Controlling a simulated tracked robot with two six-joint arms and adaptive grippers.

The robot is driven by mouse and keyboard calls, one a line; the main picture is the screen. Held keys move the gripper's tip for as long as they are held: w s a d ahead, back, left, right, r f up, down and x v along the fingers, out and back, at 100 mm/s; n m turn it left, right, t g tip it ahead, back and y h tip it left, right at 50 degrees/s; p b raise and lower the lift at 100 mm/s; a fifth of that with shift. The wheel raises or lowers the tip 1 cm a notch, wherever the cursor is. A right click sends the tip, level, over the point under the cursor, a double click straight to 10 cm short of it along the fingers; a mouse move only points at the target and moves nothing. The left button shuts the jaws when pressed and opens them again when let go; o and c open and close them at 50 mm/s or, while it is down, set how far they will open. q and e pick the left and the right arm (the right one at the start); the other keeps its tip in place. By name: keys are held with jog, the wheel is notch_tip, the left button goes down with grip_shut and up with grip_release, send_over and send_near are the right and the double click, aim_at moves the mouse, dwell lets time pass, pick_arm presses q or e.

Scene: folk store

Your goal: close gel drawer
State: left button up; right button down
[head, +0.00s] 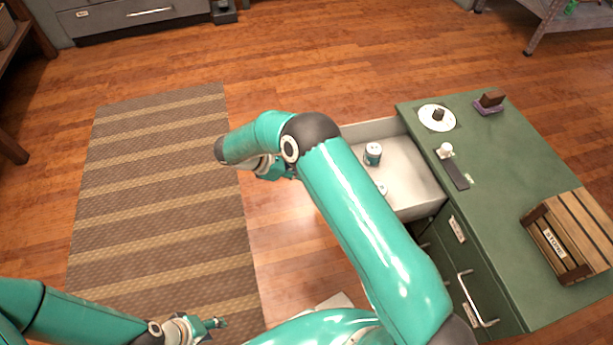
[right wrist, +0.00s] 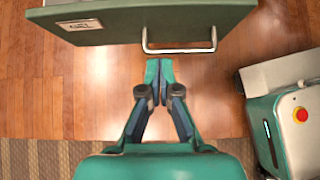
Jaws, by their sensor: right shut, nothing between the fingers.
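The gel drawer stands pulled out of the green cabinet in the head view, its pale inside (head: 408,180) holding a can (head: 373,153) and another small item (head: 382,189). In the right wrist view its green front (right wrist: 110,22) carries a white label and a bar handle (right wrist: 180,49). My right gripper (right wrist: 159,68) is shut and empty, its fingertips a little short of the front and just left of the handle's middle. In the head view it is mostly hidden behind my arm. My left gripper (head: 217,323) is low at the bottom left, away from the drawer; its opening is unclear.
The green cabinet top (head: 500,170) bears a wooden crate (head: 570,240), a white disc (head: 437,118) and a brush (head: 490,101). Another closed drawer with a handle (head: 475,300) is below. A striped rug (head: 165,200) and clear wooden floor lie left.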

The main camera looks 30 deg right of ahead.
pick_arm(q)
notch_tip(320, 180, down, 3)
jog(key=b, duration=0.2)
jog(key=shift+b, duration=0.3)
pick_arm(e)
jog(key=s+d+f, duration=0.2)
jog(key=d+f, duration=0.3)
jog(key=d, duration=0.4)
jog(key=shift+s+d+f, duration=0.15)
jog(key=shift+d+f, duration=0.05)
jog(key=shift+f, duration=0.15)
